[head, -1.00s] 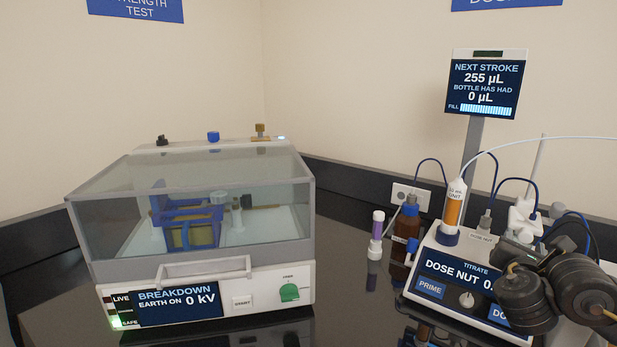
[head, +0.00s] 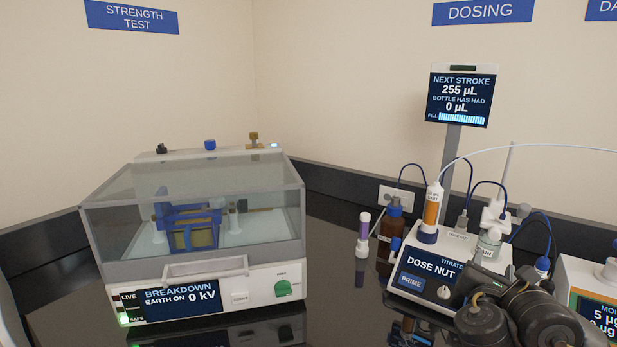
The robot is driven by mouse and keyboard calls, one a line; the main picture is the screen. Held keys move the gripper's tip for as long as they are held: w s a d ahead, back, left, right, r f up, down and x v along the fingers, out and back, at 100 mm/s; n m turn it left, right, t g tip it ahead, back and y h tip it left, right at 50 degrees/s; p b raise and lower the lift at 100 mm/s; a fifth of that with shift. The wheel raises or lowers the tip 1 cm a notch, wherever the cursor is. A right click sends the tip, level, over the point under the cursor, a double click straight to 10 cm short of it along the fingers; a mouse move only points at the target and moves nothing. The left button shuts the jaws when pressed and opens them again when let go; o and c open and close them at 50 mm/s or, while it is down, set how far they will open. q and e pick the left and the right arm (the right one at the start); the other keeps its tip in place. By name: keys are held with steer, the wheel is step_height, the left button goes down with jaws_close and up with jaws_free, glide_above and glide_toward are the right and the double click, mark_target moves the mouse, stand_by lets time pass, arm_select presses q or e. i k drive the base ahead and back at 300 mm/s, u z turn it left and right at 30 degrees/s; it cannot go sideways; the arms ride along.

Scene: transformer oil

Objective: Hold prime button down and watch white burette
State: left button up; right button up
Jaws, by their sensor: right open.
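The blue PRIME button (head: 411,282) is on the front of the white titrator (head: 440,262), left of a round white knob (head: 443,292). An upright white-topped cylinder with an amber middle and blue base, which looks like the burette (head: 431,210), stands on the titrator's left side. My right gripper (head: 482,286) is in front of the titrator's right half, right of PRIME and apart from it in the picture. It is open; its fingertips are hard to make out against the dark arm, which covers part of the front panel. My left gripper is out of view.
A display (head: 459,98) on a post reads 255 µL for the stroke and 0 µL for the bottle. The breakdown tester (head: 200,280) is at left, another instrument (head: 592,290) at right.

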mark_target(415, 283)
steer(key=k, duration=1)
